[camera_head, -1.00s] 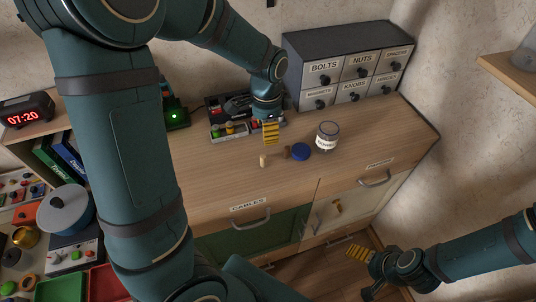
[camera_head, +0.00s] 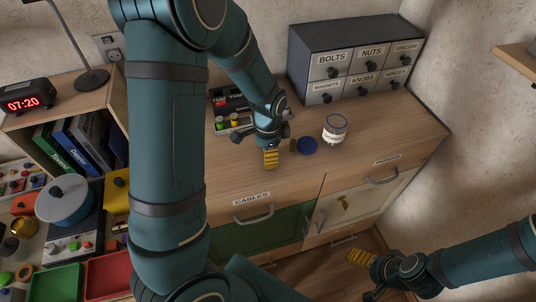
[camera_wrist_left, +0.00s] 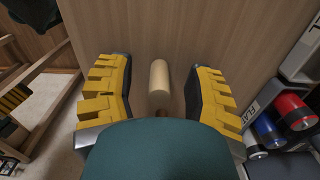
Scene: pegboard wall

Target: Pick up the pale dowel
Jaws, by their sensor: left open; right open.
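The pale dowel (camera_wrist_left: 159,78) shows in the left wrist view on the wooden counter, between the two yellow-padded fingers of my left gripper (camera_wrist_left: 158,92). The fingers are open, with a gap on each side of the dowel. In the head view my left gripper (camera_head: 271,158) is low over the counter and hides the dowel. My right gripper (camera_head: 362,257) is open and empty, below the counter at the lower right, in front of the cabinet.
A grey drawer unit (camera_head: 350,60) is at the back. The front counter strip is clear.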

